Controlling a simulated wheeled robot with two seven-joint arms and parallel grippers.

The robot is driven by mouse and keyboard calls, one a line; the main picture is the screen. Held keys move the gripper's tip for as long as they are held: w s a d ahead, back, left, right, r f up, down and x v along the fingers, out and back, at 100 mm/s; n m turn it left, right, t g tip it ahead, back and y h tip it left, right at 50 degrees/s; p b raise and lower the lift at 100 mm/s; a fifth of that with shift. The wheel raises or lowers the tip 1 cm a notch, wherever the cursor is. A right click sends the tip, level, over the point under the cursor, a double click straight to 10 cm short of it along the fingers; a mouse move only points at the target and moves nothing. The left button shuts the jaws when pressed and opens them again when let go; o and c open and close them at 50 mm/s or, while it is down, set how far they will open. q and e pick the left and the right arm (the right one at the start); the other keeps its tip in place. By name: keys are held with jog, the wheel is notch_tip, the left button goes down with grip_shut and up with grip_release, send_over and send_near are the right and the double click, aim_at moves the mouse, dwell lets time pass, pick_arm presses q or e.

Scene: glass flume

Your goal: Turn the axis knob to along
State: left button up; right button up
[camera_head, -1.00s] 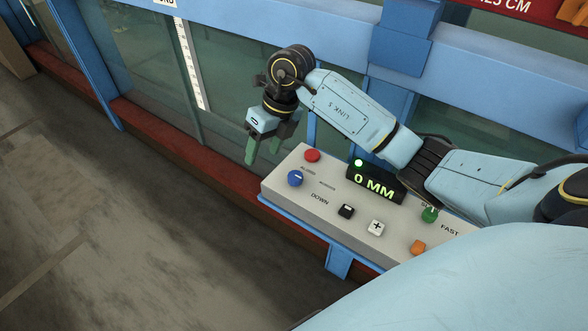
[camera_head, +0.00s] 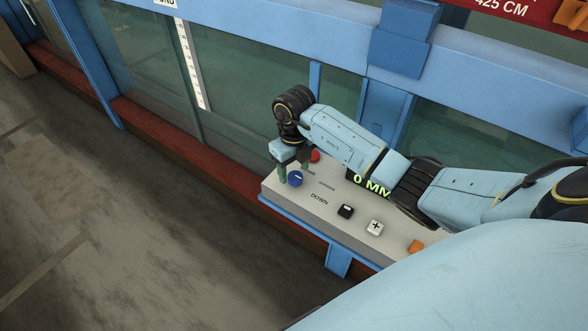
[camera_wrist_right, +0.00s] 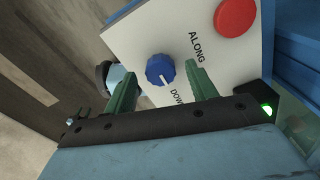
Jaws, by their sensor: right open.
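The axis knob (camera_head: 295,179) is a round blue knob at the left end of the grey control panel (camera_head: 322,213). In the right wrist view the knob (camera_wrist_right: 160,69) shows a white mark on its lower side, toward the DOWN label. The word ALONG (camera_wrist_right: 195,42) is printed beside it, up and to the right. My right gripper (camera_head: 294,174) is open over the panel's left end, one green finger on each side of the knob. I cannot tell whether the fingers touch it. My left gripper is out of view.
A red button (camera_head: 315,156) sits close behind the knob. Black (camera_head: 345,211), white plus (camera_head: 376,228) and orange (camera_head: 415,246) buttons lie to the right. The display (camera_head: 372,185) reads 0 MM, partly behind my arm. The glass flume with its blue frame (camera_head: 240,35) stands behind.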

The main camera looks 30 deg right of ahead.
jog(key=shift+f, duration=0.7)
jog(key=c, duration=1)
